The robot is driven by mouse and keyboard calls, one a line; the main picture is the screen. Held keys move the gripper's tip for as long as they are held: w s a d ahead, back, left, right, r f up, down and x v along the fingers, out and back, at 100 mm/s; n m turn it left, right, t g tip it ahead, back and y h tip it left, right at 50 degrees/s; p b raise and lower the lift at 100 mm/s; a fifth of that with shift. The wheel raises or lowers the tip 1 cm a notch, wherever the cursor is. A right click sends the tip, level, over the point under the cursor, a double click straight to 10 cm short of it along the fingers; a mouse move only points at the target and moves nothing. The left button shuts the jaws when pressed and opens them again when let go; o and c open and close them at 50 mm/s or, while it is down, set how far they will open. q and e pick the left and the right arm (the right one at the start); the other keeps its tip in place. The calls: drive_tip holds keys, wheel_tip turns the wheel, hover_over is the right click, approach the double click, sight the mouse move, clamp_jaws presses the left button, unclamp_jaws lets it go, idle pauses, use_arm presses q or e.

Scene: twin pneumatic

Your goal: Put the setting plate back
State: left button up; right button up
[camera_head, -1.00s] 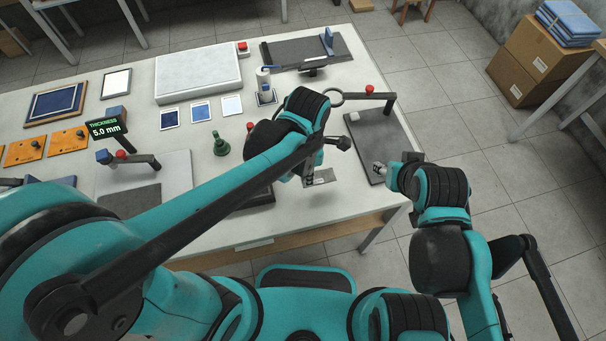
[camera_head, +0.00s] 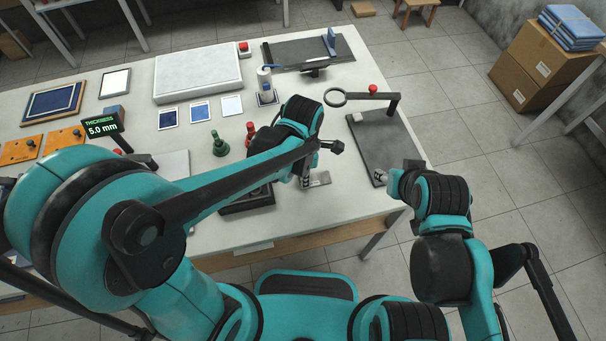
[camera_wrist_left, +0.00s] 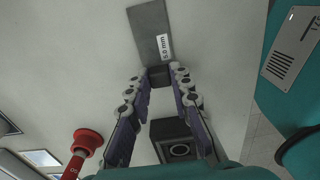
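The setting plate (camera_head: 319,181) is a flat grey strip just right of my left gripper (camera_head: 306,182) in the head view. In the left wrist view the plate (camera_wrist_left: 149,30) carries a white "5.0 mm" label, and a black block sits at its near end. My left gripper (camera_wrist_left: 160,77) has its fingertips closed on both sides of that block. Whether the plate touches the table cannot be told. My right gripper (camera_head: 380,177) is over the near edge of a dark board; its fingers are too small to read.
The dark board (camera_head: 383,143) with a ring on an arm (camera_head: 362,96) lies at the table's right. A dark stand (camera_head: 247,203) is partly hidden under my left arm. A green bottle-like piece (camera_head: 219,145) and a "5.0 mm" display (camera_head: 102,127) stand left. The white table (camera_head: 345,215) is clear in front.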

use_arm(q)
drive_tip(key=o, duration=0.4)
drive_tip(key=shift+r, duration=0.1)
wheel_tip(320, 180, up, 12)
drive_tip(key=p, duration=0.5)
drive_tip(key=s+a+r+m+t, duration=0.1)
drive_tip(key=a+m+t, duration=0.1)
drive_tip(key=a+m, duration=0.3)
drive_tip(key=s+a+m+t, duration=0.1)
drive_tip(key=a+m, duration=0.3)
drive_tip(key=m, duration=0.5)
drive_tip(key=s+a+r+m+t, duration=0.1)
drive_tip(key=s+a+m+t, duration=0.1)
drive_tip(key=a+m+t, duration=0.2)
drive_tip(key=shift+s+a+r+m+b, duration=0.1)
drive_tip(key=shift+a+m, duration=0.2)
drive_tip(key=shift+m, duration=0.3)
drive_tip(key=shift+w+a+r+m+b, duration=0.15)
drive_tip(key=shift+a+m, duration=0.1)
drive_tip(key=shift+m, duration=0.35)
drive_tip(key=shift+s+a+r+m+b, duration=0.15)
drive_tip(key=shift+a+m, duration=0.15)
drive_tip(key=shift+m, duration=0.3)
wheel_tip(320, 180, down, 5)
drive_tip(key=b, duration=0.4)
drive_tip(key=shift+b, duration=0.3)
